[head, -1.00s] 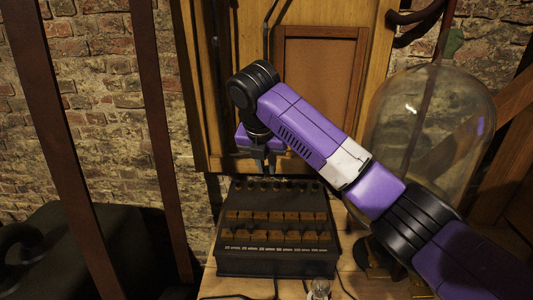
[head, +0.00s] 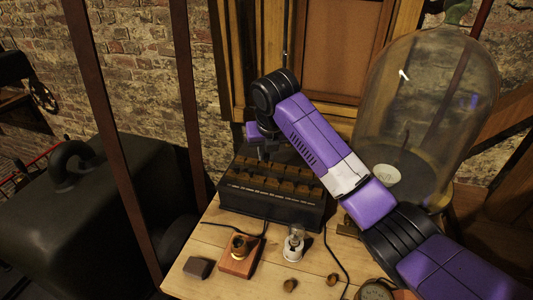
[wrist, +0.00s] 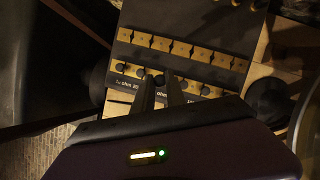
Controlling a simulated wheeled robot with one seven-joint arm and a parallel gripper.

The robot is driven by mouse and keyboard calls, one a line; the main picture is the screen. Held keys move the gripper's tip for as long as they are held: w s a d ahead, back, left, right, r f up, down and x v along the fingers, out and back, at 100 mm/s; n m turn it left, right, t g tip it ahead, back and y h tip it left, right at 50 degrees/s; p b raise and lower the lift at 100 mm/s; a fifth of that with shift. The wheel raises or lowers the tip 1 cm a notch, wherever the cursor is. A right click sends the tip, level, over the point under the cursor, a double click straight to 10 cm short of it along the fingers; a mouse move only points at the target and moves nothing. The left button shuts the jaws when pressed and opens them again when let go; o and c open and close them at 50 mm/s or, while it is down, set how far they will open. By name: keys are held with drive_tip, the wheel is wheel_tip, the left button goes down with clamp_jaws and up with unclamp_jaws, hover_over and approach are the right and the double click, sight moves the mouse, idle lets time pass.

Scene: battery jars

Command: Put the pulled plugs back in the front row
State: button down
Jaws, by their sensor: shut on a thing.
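The dark plug box (head: 270,208) stands on the wooden table, with rows of brass blocks (head: 283,186) on its top. My gripper (head: 262,153) points down over the box's back left part. In the wrist view my gripper (wrist: 160,88) is shut on a black-knobbed plug (wrist: 160,79), in line with other black knobs (wrist: 120,67) beside printed ohm labels. Whether this plug is seated or just above its hole cannot be told. The brass row (wrist: 182,48) beyond shows no knobs. Two small brass-coloured pieces, perhaps loose plugs (head: 290,285) (head: 333,279), lie on the table front.
A wooden block with a brass top (head: 239,254), a dark block (head: 197,268) and a small glass bulb (head: 294,243) stand before the box. Dark wires run across the table. A large glass dome (head: 425,110) stands at the right, close to my arm.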

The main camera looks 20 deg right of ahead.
sight(266, 164)
drive_tip(key=shift+w+a+f+n, duration=0.1)
drive_tip(key=shift+w+n, duration=0.05)
drive_tip(key=shift+n, duration=0.15)
wheel_tip(266, 164, down, 5)
drive_tip(key=b, duration=0.4)
drive_tip(key=shift+f, duration=1.1)
idle(1.6)
drive_tip(key=c, duration=1.3)
unclamp_jaws()
drive_tip(key=v, duration=0.7)
drive_tip(key=shift+r, duration=0.35)
